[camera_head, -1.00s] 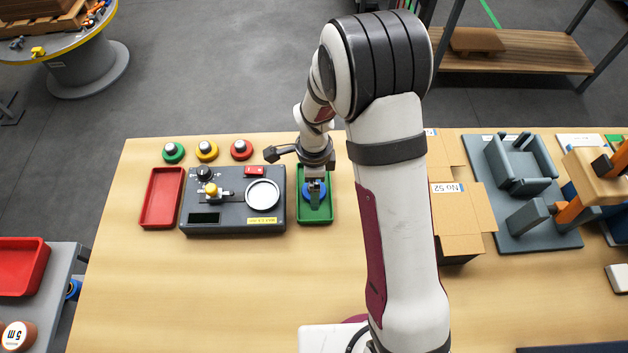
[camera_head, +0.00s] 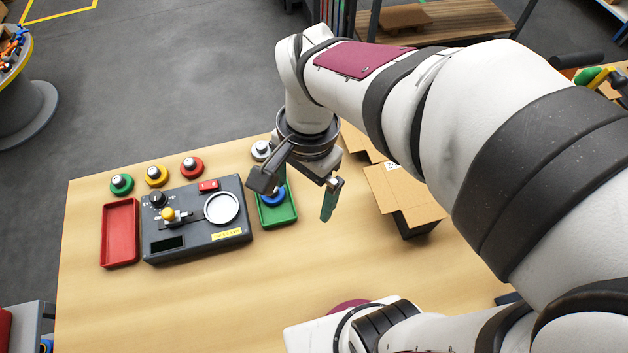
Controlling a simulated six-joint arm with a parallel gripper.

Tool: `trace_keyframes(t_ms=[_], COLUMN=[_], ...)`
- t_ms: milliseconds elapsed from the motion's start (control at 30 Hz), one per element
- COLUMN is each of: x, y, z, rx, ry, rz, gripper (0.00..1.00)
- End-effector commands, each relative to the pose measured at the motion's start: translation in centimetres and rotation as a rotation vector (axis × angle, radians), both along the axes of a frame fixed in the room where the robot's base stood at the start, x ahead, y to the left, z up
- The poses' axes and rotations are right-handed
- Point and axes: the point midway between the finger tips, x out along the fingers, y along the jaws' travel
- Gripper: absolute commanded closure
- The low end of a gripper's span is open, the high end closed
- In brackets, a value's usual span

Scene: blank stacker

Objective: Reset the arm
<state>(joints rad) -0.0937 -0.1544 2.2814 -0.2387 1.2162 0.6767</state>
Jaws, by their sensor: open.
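My gripper (camera_head: 301,207) is open and empty in the head view. It hangs above the table, just right of the green tray, with its fingers pointing down. The green tray (camera_head: 283,217) holds a blue ring-shaped piece (camera_head: 272,197), partly hidden by my gripper. My arm reaches in from the right side and bends down at the wrist.
A dark grey device (camera_head: 180,247) with a round white plate stands left of the green tray. A red tray (camera_head: 119,262) is empty. Green, yellow and red buttons (camera_head: 193,168) line the back edge. Cardboard boxes (camera_head: 412,197) stand right. The front of the table (camera_head: 180,310) is clear.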

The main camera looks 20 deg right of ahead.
Motion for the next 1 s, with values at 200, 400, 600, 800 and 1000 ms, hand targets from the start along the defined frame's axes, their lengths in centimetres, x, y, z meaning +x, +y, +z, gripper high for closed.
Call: trace_keyframes(t_ms=[200,400,600,800,1000], x=[-9.4,-10.3,-10.2,-10.2,-10.2], y=[-0.7,-0.6,-0.6,-0.6,-0.6], z=[0.5,0.4,0.4,0.4,0.4], rx=[0.081,0.089,0.089,0.089,0.089], ry=[-0.055,-0.060,-0.062,-0.062,-0.062], rz=[0.426,0.482,0.481,0.481,0.481], gripper=[0.00,0.00,0.00,0.00,0.00])
